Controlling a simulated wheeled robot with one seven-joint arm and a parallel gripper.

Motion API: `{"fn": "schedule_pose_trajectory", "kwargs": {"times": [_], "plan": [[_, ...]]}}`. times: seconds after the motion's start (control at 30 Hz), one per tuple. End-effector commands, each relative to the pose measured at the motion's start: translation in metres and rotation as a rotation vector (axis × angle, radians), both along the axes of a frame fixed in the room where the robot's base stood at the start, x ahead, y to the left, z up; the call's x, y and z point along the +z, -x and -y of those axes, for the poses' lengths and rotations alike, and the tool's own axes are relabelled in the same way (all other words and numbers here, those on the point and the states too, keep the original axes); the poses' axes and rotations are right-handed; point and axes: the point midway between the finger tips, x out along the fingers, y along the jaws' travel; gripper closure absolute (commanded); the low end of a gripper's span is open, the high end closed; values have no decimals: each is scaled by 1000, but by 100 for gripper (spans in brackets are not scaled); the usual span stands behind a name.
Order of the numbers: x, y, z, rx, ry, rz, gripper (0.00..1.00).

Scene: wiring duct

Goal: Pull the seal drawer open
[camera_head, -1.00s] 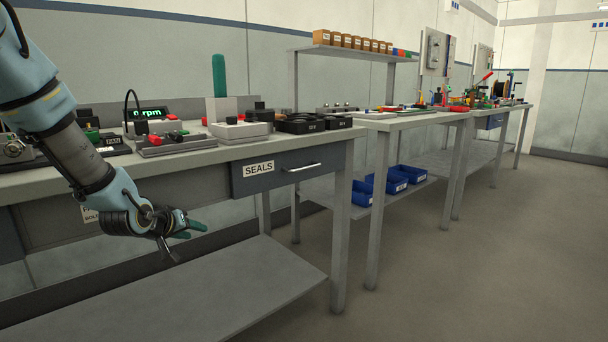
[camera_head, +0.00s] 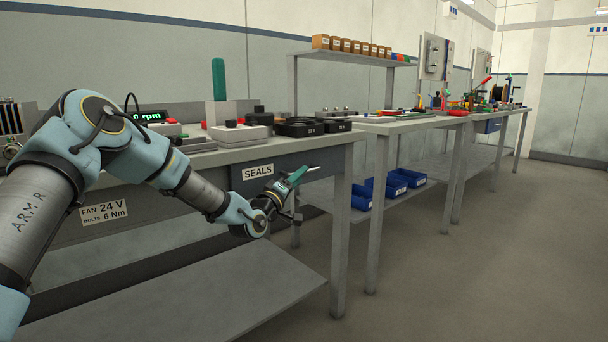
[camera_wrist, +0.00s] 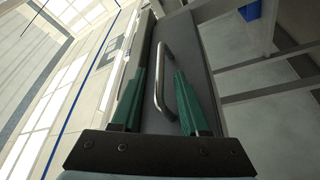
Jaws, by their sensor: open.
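The seal drawer (camera_head: 272,162) is a dark grey front under the near bench top, with a white SEALS label at its left. It looks shut. Its silver bar handle (camera_head: 313,170) is partly hidden behind my gripper (camera_head: 298,190) in the head view. In the wrist view the handle (camera_wrist: 165,82) stands out from the drawer front (camera_wrist: 185,45). There my gripper (camera_wrist: 158,95) is open, with its green fingers on either side of the handle in the picture. I cannot tell whether either finger touches it.
The near bench top (camera_head: 210,160) carries several devices and black trays (camera_head: 300,127) above the drawer. A bench leg (camera_head: 341,230) stands just right of the handle. A lower shelf (camera_head: 200,300) runs below. The floor (camera_head: 480,250) at right is clear.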

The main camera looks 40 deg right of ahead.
Motion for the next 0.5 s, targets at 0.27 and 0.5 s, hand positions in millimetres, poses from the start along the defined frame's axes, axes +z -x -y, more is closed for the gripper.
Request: {"fn": "schedule_pose_trajectory", "kwargs": {"times": [0.27, 0.5], "plan": [[6, -9, 30, 1, -1, 0, 55], [8, -10, 34, 1, -2, -1, 55]]}}
